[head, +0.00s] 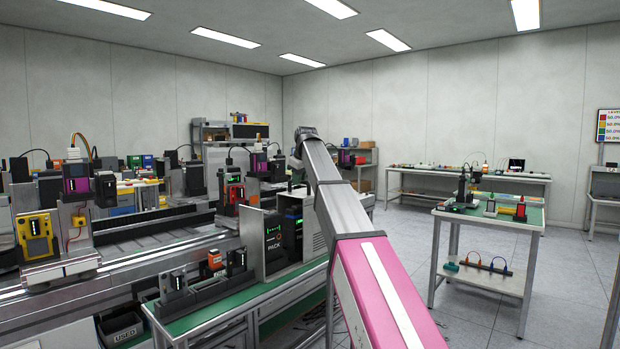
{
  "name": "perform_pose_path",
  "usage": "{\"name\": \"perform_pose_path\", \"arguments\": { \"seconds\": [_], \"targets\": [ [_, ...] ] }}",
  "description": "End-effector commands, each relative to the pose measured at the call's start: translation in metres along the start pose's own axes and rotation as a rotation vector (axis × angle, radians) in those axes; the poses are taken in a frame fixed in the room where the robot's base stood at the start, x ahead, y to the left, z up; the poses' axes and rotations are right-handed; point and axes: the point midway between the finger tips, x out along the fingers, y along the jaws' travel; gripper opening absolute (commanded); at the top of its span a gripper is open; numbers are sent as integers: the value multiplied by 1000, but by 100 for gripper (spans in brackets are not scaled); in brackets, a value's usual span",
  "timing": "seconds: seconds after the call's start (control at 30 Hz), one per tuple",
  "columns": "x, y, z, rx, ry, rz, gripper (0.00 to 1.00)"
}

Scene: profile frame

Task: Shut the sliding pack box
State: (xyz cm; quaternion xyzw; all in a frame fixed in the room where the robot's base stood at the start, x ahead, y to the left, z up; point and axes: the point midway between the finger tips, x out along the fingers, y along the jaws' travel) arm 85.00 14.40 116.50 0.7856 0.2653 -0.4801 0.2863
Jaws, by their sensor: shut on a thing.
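The pack box (250,243) is a grey upright housing on the green-topped bench, left of my arm. A dark panel on its front carries the word PACK and green marks. To the right of that panel, a dark unit with a small green light shows, so that part of the front looks uncovered. My arm (345,215) rises from the bottom right and passes in front of the box's right side. Its far end bends away behind the upper link. My gripper is hidden there, and I cannot see what it touches.
The green bench (205,312) holds a small dark device (172,284) and an orange item (214,260) left of the box. A rail line with yellow and red units runs behind. A side table (488,212) stands right, with clear floor between.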

Motion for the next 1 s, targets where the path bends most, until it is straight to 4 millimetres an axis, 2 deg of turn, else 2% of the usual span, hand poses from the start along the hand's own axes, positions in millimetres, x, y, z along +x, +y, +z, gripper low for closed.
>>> {"name": "perform_pose_path", "arguments": {
  "seconds": [0.03,0.2,0.4,0.5,0.7,0.9,0.93,1.0],
  "targets": [
    [-4,-22,2,-3,2,-2,0],
    [-13,-76,-3,-4,1,-1,0],
    [-24,-128,-7,-3,1,-1,0],
    [-27,-147,-9,-2,0,-1,0],
    [-31,-170,-12,0,0,-1,0],
    [-32,-171,-12,1,-1,0,0],
    [-32,-171,-12,1,-1,0,23],
    [-32,-171,-12,1,-1,0,42]
  ]
}}
